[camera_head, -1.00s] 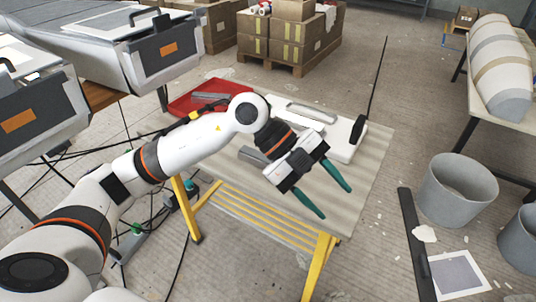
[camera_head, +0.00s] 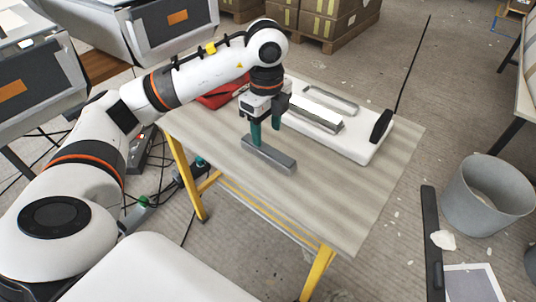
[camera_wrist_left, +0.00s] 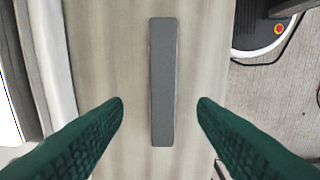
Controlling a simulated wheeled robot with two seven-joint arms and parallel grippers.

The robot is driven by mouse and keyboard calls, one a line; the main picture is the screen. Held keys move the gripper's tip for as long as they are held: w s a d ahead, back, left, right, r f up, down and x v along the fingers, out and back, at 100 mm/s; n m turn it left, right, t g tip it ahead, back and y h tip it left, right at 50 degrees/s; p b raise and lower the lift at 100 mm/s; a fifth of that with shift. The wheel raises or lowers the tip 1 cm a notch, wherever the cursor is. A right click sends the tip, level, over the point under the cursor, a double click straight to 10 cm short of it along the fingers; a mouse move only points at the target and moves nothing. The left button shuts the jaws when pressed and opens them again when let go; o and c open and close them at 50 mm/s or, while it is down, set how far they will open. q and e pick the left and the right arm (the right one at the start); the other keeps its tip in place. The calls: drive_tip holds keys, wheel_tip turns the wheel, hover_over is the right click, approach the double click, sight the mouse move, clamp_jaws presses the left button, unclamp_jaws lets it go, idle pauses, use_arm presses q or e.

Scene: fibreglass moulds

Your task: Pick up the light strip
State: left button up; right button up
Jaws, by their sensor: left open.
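A plain grey strip (camera_head: 268,155) lies flat on the pale wood-grain table (camera_head: 345,205), left of a white board. My left gripper (camera_head: 264,131) points down over it with its teal fingers apart. In the left wrist view the grey strip (camera_wrist_left: 163,85) runs up the picture between the open fingertips (camera_wrist_left: 160,105), with a gap on each side. I cannot tell how far above the strip the tips are. A shinier metal bar (camera_head: 315,117) lies on the white board, behind and right of the gripper. My right gripper is not in view.
The white board (camera_head: 355,145) with a black upright part (camera_head: 381,126) takes the table's back right. A red tray (camera_head: 215,100) is at the back left, partly behind my arm. A grey bin (camera_head: 485,200) stands on the floor at right. The table's front right is clear.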

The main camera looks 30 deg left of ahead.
sight(268, 148)
use_arm(q)
drive_tip(key=f, duration=0.2)
drive_tip(key=f+b, duration=0.1)
drive_tip(key=f, duration=0.2)
drive_tip(key=shift+s+d+f, duration=0.2)
drive_tip(key=shift+d+f, duration=0.05)
drive_tip(key=shift+f, duration=0.05)
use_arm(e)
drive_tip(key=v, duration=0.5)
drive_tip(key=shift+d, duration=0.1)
use_arm(q)
drive_tip(key=shift+c, duration=0.2)
drive_tip(key=shift+r, duration=0.1)
drive_tip(key=c, duration=1.1)
drive_tip(key=shift+r, duration=0.1)
